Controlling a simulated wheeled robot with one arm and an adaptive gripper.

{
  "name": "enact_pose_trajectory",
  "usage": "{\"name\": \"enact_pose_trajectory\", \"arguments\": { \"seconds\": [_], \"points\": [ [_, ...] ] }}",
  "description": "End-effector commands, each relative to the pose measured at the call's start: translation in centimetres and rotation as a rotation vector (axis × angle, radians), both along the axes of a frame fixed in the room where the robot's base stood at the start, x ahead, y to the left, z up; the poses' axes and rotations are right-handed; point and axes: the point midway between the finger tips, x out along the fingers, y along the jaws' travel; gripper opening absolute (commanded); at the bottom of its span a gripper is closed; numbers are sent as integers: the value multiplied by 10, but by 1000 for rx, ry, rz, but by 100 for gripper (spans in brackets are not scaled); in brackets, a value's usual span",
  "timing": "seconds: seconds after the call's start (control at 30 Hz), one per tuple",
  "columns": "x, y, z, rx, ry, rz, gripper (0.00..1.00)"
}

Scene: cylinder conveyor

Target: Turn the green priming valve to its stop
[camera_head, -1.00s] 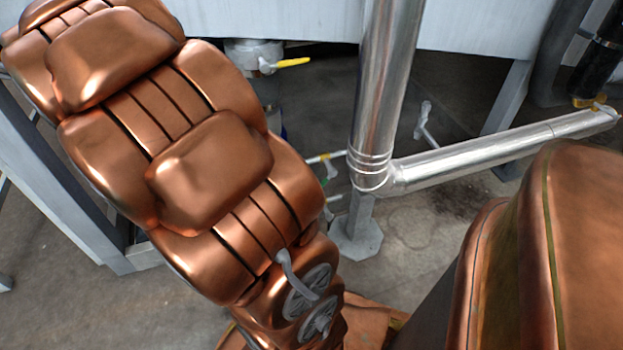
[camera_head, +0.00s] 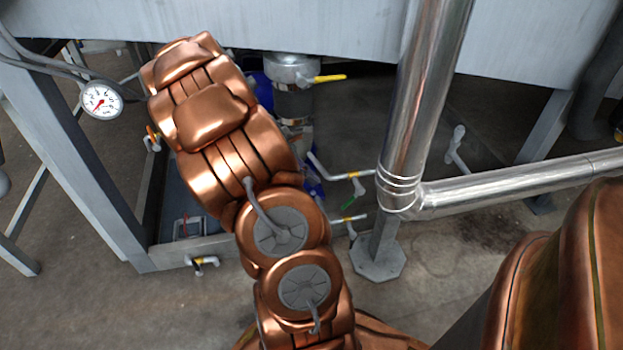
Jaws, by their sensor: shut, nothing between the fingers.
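My gripper is not visible; the far end of the arm shows no fingers.
A yellow-handled valve (camera_head: 329,78) sits above, under the tank (camera_head: 300,25). A pressure gauge (camera_head: 101,99) and frame leg (camera_head: 75,160) stand left. Another small valve (camera_head: 203,262) is at lower left.

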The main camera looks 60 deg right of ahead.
Motion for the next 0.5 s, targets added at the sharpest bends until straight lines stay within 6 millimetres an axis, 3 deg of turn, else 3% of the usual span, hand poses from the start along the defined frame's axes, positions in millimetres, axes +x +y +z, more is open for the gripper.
{"name": "enact_pose_trajectory", "arguments": {
  "seconds": [0.1, 0.5],
  "points": [
    [-14, -7, -20, 1, 0, -3, 0],
    [-55, -28, -67, 0, -1, -4, 0]
  ]
}}
